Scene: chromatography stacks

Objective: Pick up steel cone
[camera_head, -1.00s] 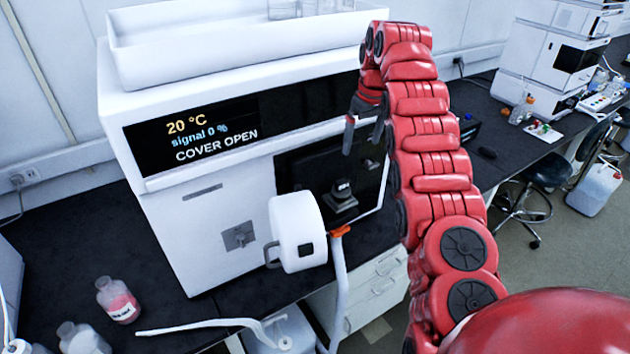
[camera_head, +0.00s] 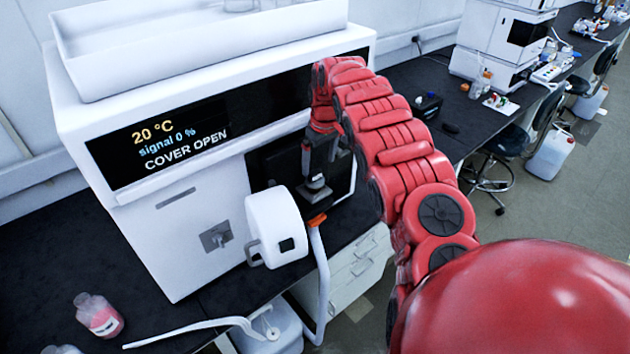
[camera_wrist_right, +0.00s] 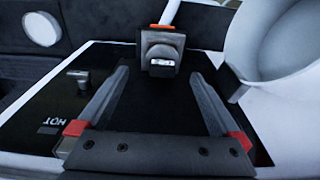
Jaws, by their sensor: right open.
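A small steel piece that appears to be the cone (camera_head: 316,181) sits on a dark block in the instrument's open bay. In the right wrist view the cone (camera_wrist_right: 162,62) is a bright spot on the front of the block (camera_wrist_right: 161,47). My right gripper (camera_head: 318,165) is in the bay, close to the block. In the right wrist view my right gripper (camera_wrist_right: 158,76) is open, with nothing between its fingers. The cone lies beyond the fingertips, roughly midway between them. I cannot tell the exact gap. My left gripper is out of view.
The white instrument (camera_head: 205,215) reads COVER OPEN. Its round white cover (camera_head: 270,225) hangs open left of the bay, and on the right in the wrist view (camera_wrist_right: 290,50). A pink bottle (camera_head: 98,315) stands on the bench. HOT is printed near the left finger.

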